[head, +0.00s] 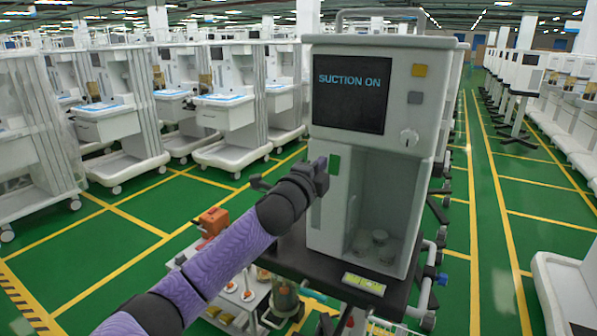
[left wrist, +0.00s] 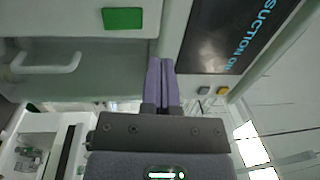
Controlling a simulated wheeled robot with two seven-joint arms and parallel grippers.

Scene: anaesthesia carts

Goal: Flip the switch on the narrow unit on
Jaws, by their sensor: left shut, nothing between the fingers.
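The narrow unit (head: 436,100) is a tall pale grey cabinet with a dark screen (head: 349,100) reading "SUCTION ON" in blue letters. Contact cannot be told. My right gripper is not in view.
An orange item (head: 212,221) is low on the left. Rows of carts stand behind; green floor lies between.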

